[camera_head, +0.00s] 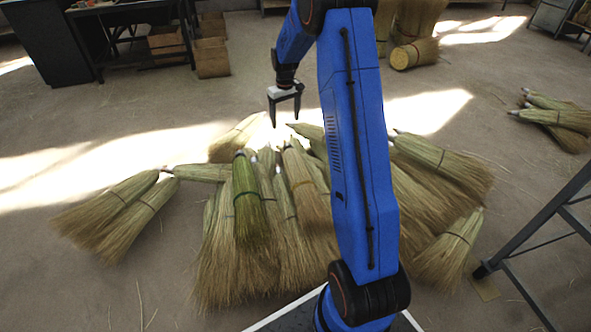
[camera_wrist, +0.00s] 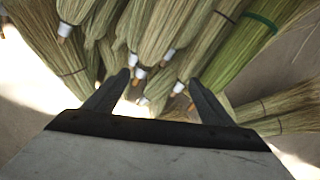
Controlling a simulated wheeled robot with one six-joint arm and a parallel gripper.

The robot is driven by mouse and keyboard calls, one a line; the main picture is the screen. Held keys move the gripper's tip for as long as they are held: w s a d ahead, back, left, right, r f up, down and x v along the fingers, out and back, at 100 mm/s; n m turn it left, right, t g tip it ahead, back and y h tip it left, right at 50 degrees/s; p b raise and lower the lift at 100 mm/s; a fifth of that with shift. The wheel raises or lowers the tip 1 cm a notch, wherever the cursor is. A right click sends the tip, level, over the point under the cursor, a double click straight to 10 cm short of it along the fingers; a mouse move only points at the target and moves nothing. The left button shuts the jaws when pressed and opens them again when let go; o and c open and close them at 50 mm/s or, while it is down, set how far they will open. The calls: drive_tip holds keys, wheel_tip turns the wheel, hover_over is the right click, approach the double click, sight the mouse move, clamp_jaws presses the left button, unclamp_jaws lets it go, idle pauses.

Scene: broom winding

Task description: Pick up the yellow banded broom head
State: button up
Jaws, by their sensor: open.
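The yellow banded broom head (camera_head: 306,200) lies in the middle of the pile, its straw fanning toward me and its narrow end pointing away. A thin yellow-orange band crosses it. It lies right of a greener broom head (camera_head: 247,200), and my blue arm hides the pile farther right. My gripper (camera_head: 286,119) is open and empty, with its fingers pointing down near the far, narrow ends of the pile. In the wrist view, the open fingers (camera_wrist: 158,80) point toward several pale-tipped ends. I cannot make out the yellow band there.
Other broom heads crowd both sides, including a pair at left (camera_head: 118,212) and more at right (camera_head: 440,170). A metal frame (camera_head: 535,240) stands at right. Boxes (camera_head: 211,57) and a dark desk (camera_head: 45,42) are at the back left. Floor between is clear.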

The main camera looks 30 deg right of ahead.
hover_over(290, 151)
wheel_tip(290, 151, down, 5)
drive_tip(key=f, duration=1.2)
drive_tip(key=shift+w+a, duration=0.3)
drive_tip(key=shift+w, duration=0.05)
drive_tip(key=shift+s+d+f, duration=0.1)
drive_tip(key=shift+d+f, duration=0.1)
drive_tip(key=shift+f, duration=1.1)
drive_tip(key=shift+d+f, duration=0.15)
drive_tip(key=shift+f, duration=1.1)
drive_tip(key=c, duration=1.3)
drive_tip(key=shift+r, duration=0.15)
